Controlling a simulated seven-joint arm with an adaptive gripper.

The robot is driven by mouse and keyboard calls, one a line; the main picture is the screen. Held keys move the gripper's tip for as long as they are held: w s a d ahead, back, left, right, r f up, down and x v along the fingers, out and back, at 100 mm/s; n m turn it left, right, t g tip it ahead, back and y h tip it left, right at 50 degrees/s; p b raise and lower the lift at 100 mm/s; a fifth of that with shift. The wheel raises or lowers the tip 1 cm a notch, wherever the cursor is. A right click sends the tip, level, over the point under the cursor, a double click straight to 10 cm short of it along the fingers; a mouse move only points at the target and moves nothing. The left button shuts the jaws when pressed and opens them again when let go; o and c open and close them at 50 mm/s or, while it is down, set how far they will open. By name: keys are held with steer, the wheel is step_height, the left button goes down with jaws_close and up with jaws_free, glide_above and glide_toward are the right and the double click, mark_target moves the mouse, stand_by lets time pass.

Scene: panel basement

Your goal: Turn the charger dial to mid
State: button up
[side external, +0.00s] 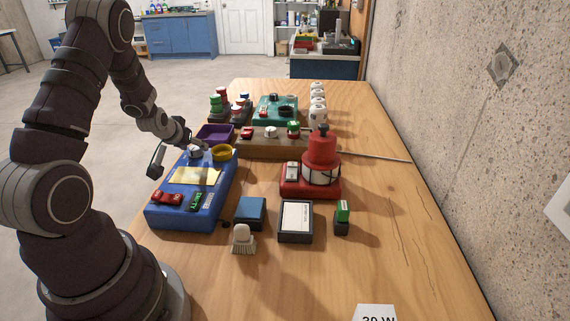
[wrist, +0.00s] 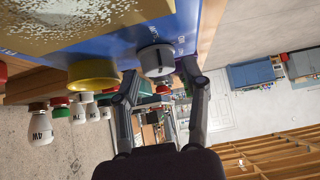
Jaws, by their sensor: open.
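The charger is a blue box (side external: 222,187) at the left edge of the table in the side view. Its grey-white dial (side external: 195,153) stands at the far end of its top, beside a yellow ring (side external: 222,153). In the wrist view the dial (wrist: 156,60) is ahead of my gripper (wrist: 158,72), between the directions of the two fingertips. My gripper (side external: 180,158) is open and empty, one finger on each side of the dial as seen from the wrist. I cannot tell whether a finger touches it.
Red parts (side external: 166,198) and a green part (side external: 196,201) sit at the charger's near end. A purple tray (side external: 216,133) and a wooden block with knobs (side external: 258,146) stand beyond. A red stacked device (side external: 320,165) is to the right. The table's right side is mostly clear.

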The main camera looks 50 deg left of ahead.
steer(key=shift+w+a+f, duration=0.2)
steer(key=shift+w+f, duration=0.05)
steer(key=shift+f, duration=0.05)
jaws_close()
steer(key=shift+s, duration=0.1)
steer(key=m+t+h, duration=0.1)
steer(key=m+h, duration=0.1)
steer(key=m, duration=0.1)
steer(key=m+t+h, duration=0.1)
steer(key=m+h, duration=0.1)
steer(key=shift+s+a+m, duration=0.1)
steer(key=shift+a+m, duration=0.1)
steer(key=shift+m, duration=0.2)
steer(key=m+h, duration=0.3)
steer(key=m, duration=0.1)
steer(key=shift+m+t+h, duration=0.3)
steer(key=shift+m, duration=0.1)
stand_by(0.3)
